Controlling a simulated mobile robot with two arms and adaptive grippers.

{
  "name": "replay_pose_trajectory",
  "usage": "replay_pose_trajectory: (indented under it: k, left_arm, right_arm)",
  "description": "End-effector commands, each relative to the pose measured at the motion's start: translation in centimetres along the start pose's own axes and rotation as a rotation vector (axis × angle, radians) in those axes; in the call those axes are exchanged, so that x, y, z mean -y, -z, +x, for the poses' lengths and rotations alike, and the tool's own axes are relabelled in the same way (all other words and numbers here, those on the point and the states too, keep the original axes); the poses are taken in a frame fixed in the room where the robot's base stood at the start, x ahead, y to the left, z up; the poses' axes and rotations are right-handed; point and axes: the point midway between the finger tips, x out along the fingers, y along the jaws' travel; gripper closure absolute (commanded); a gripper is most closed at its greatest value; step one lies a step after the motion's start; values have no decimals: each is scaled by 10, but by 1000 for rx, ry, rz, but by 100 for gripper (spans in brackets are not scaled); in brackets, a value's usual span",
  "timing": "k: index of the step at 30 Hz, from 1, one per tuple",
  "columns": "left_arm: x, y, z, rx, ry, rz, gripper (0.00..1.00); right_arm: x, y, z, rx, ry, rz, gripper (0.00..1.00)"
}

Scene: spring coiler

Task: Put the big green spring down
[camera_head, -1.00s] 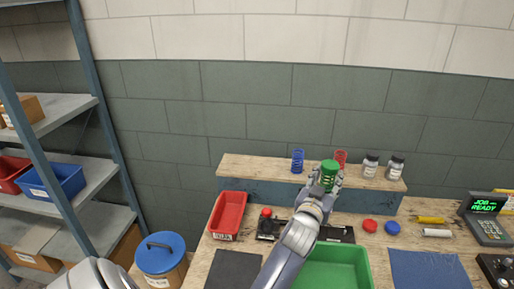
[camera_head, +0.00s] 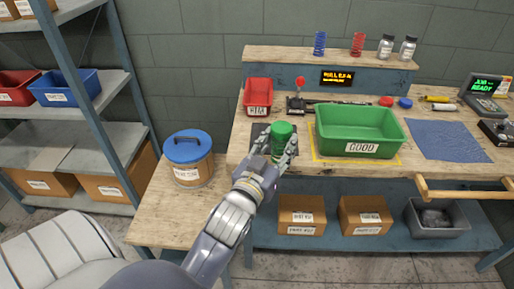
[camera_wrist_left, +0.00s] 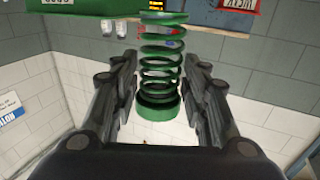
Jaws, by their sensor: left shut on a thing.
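The big green spring (camera_head: 281,138) stands upright with its green end cap on top in the head view. My left gripper (camera_head: 272,148) is shut on it, one finger on either side. In the left wrist view the spring (camera_wrist_left: 163,65) fills the space between the two fingers (camera_wrist_left: 160,90), its coils clear and a solid green ring at one end. In the head view it is in front of a dark mat (camera_head: 262,127), left of the green GOOD bin (camera_head: 361,149). Whether it touches anything below is hidden. My right gripper is out of view.
A red bin (camera_head: 258,98) is behind the mat. A raised shelf holds a blue spring (camera_head: 320,43), a red spring (camera_head: 358,44) and two jars. A blue-lidded bucket (camera_head: 188,159) stands on the lower left table. A blue mat (camera_head: 449,141) lies at the right.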

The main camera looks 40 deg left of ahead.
Motion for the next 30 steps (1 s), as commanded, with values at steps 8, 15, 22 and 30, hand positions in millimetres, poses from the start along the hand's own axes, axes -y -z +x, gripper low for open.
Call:
replay_pose_trajectory:
  k: [8,15,22,30]
  left_arm:
    - [25,-2,30,-4,-5,8,86]
    - [67,-8,80,-4,-3,5,86]
    - [94,-14,115,-2,-4,1,86]
    - [100,-36,121,2,-3,-4,86]
  right_arm:
    - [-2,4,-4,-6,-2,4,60]
    - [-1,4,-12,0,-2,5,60]
    - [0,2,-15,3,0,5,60]
    - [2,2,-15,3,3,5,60]
